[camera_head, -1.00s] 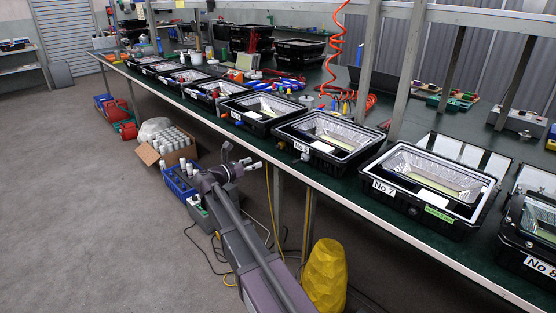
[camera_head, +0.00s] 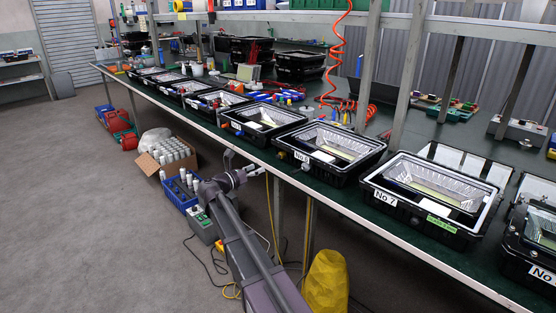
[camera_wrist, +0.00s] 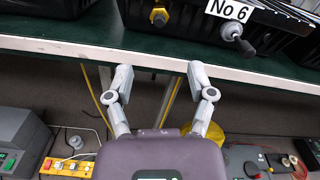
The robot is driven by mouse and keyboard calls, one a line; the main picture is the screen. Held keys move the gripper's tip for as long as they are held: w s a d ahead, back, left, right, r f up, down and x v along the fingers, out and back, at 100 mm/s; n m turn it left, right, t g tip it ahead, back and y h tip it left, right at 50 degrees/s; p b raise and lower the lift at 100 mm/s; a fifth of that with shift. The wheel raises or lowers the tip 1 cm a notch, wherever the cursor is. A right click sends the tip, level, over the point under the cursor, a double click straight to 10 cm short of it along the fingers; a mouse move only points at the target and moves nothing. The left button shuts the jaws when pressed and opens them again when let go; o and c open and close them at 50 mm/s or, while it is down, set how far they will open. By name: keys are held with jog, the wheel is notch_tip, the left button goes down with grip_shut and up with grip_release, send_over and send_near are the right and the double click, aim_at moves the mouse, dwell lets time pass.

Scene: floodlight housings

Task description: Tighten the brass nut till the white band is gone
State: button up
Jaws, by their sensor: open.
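My gripper (camera_wrist: 160,79) is open and empty in the wrist view, its two fingers spread apart below the bench edge. Beyond it, a yellow, brass-like hex fitting (camera_wrist: 159,17) sits on the front of the dark housing at upper left. Another fitting with a grey end (camera_wrist: 232,32) juts from the front of housing No 6 (camera_wrist: 275,22), near its label. Neither fitting is touched by the fingers. I cannot make out a white band on either. In the head view my gripper (camera_head: 252,171) is beside the bench's front edge, near housing No 6 (camera_head: 330,146).
The green bench (camera_head: 340,190) carries a row of floodlight housings, including No 7 (camera_head: 435,192). Below stand a blue crate (camera_head: 180,190), a carton of white cylinders (camera_head: 165,155) and a yellow bag-like object (camera_head: 325,283). Open grey floor lies to the left.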

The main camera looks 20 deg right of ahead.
aim_at(278, 158)
jog(key=x, duration=1.1)
jog(key=shift+d, duration=0.15)
jog(key=shift+c, duration=0.2)
grip_shut()
